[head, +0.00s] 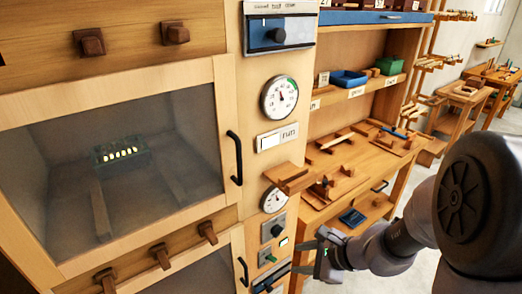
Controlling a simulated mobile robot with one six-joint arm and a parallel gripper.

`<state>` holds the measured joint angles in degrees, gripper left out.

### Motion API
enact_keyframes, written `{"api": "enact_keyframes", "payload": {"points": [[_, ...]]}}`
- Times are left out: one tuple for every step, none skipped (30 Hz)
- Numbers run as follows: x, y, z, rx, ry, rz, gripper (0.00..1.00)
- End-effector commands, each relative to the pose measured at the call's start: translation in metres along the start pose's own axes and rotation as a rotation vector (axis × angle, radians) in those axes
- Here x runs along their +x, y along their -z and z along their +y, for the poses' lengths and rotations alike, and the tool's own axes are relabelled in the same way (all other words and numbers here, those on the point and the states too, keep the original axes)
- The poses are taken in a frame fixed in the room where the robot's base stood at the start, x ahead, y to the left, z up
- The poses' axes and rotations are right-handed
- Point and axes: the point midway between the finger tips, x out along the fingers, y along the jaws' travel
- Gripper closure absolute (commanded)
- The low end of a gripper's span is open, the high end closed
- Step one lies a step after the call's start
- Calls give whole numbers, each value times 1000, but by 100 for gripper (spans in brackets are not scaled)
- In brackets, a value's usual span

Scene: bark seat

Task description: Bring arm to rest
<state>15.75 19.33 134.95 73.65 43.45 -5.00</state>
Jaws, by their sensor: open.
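My gripper (308,258) is at the lower middle of the head view, its jaws pointing left toward the lower control panel of the wooden cabinet. The jaws are open and I see nothing between them. Whether the tips touch the panel, I cannot tell. My dark grey arm reaches in from the right edge and hides part of the floor and workbench behind it.
A cabinet with a glazed door (120,165) and black handle (234,158) fills the left; a dark green block with lit yellow marks (121,153) is inside. Gauges (280,98) and a small wooden ledge (289,178) are beside it. A workbench (365,155) stands behind.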

Motion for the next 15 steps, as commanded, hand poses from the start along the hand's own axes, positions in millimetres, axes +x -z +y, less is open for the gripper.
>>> {"api": "enact_keyframes", "payload": {"points": [[-5,-15,6,-111,-7,-12,58],[-12,-25,12,-187,-17,-17,58],[-21,-39,21,-295,-32,-21,58],[-28,-48,30,-386,-45,-19,58],[-36,-57,41,-482,-58,-14,58],[-48,-65,57,-624,-79,1,58],[-57,-69,71,-734,-94,20,58],[-67,-71,85,-844,-109,46,58],[-79,-70,102,-977,-128,88,58],[-87,-66,113,-1066,-140,125,58],[-95,-62,122,-1143,-151,161,58],[-105,-57,131,-1230,-161,209,58],[-111,-52,136,-1282,-168,241,58],[-116,-49,140,-1323,-172,270,58],[-122,-45,143,-1365,-178,302,58]]}}
